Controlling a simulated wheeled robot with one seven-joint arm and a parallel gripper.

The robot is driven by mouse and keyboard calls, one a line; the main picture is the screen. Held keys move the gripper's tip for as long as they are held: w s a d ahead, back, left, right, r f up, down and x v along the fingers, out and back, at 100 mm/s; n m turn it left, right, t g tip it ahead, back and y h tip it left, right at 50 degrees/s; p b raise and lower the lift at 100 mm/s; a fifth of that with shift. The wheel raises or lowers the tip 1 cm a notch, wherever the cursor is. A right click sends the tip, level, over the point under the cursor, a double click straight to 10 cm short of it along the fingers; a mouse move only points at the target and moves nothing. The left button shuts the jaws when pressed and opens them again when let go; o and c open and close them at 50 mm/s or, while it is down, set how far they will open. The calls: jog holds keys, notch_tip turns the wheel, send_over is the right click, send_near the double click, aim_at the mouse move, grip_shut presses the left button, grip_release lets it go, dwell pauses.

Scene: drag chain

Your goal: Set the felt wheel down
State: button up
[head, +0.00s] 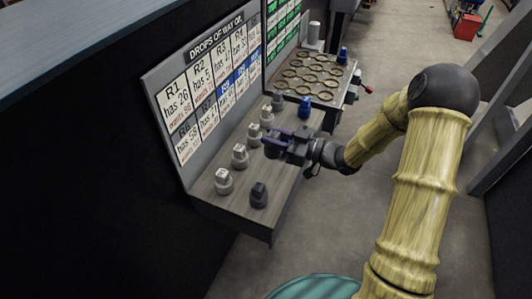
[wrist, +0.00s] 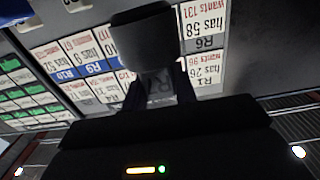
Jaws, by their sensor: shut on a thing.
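My gripper (head: 280,143) is shut on a dark grey round piece, which I take to be the felt wheel. In the wrist view the felt wheel (wrist: 147,38) has a broad dark rim and a paler block that seems to read R7, between the dark fingers (wrist: 160,95). In the head view it is mostly hidden by the gripper, over the middle of the wooden bench (head: 225,203). I cannot tell whether its underside touches the bench.
Several pale tagged pieces stand along the bench, such as one (head: 240,156) and another (head: 224,181). A dark piece (head: 259,195) stands in front and a blue piece (head: 305,107) behind the gripper. A card board (head: 205,95) backs the bench. A tray of rings (head: 318,92) lies beyond.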

aim_at(273, 151)
jog(key=shift+f, duration=2.85)
jog(key=shift+f, duration=0.1)
jog(key=shift+f, duration=2)
jog(key=shift+f, duration=0.25)
jog(key=o, duration=1)
jog(key=shift+r, duration=0.1)
jog(key=shift+o, duration=0.2)
